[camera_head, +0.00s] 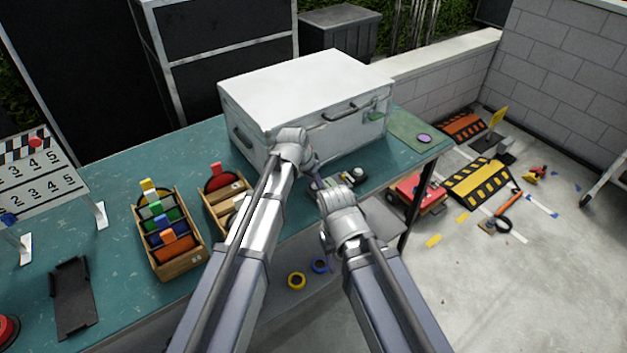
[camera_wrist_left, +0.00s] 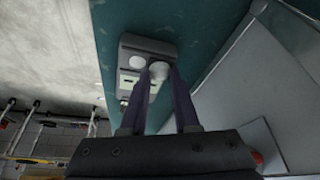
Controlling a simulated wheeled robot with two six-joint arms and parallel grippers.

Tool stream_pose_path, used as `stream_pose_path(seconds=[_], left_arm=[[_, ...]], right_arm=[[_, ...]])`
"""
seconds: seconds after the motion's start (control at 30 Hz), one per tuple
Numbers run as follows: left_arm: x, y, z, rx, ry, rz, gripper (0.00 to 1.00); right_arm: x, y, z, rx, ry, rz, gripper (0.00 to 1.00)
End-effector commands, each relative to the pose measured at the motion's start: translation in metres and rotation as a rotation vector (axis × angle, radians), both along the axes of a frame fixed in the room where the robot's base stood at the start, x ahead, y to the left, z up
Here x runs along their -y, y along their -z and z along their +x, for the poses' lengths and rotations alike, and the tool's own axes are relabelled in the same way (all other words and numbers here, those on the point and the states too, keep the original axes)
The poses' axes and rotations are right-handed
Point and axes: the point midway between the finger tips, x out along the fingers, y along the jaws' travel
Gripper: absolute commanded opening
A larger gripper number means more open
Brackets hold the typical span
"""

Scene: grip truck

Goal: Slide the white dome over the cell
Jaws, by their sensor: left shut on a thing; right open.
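A small grey meter (camera_head: 346,181) lies on the teal table near its front edge. It also shows in the left wrist view (camera_wrist_left: 134,46). The white dome (camera_wrist_left: 160,69) is on its face, between my left fingertips (camera_wrist_left: 159,76). A flat white round spot (camera_wrist_left: 137,62), which looks like the cell, lies just left of the dome and is uncovered. My left gripper (camera_head: 314,172) is shut on the dome; its fingertips are hard to see in the head view. My right gripper (camera_head: 319,190) is open and close below it, partly hidden by its own wrist.
A large white case (camera_head: 300,85) stands right behind the meter. Wooden trays (camera_head: 180,258) of coloured items are to the left, with a black holder (camera_head: 75,300). Tape rolls (camera_head: 297,281) lie lower down. A red cart (camera_head: 418,192) stands on the floor beyond the table edge.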

Motion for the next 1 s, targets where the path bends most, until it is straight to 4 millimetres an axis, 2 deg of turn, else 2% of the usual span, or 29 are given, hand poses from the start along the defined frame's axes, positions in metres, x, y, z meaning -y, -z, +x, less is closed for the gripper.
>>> stream_pose_path(seconds=[0.77, 0.87, 1.0], left_arm=[[0.0, 0.0, 0.0, 0.0, 0.0, 0.0, 0.0], [0.003, 0.0, -0.006, 0.0, 0.002, 0.001, 0.0], [0.014, 0.0, -0.024, 0.0, 0.002, 0.0, 0.0]], right_arm=[[0.0, 0.0, 0.0, 0.0, 0.0, 0.0, 0.5], [0.0, 0.0, 0.0, 0.0, 0.0, 0.0, 0.5], [0.0, 0.0, 0.0, 0.0, 0.0, 0.0, 0.5]])
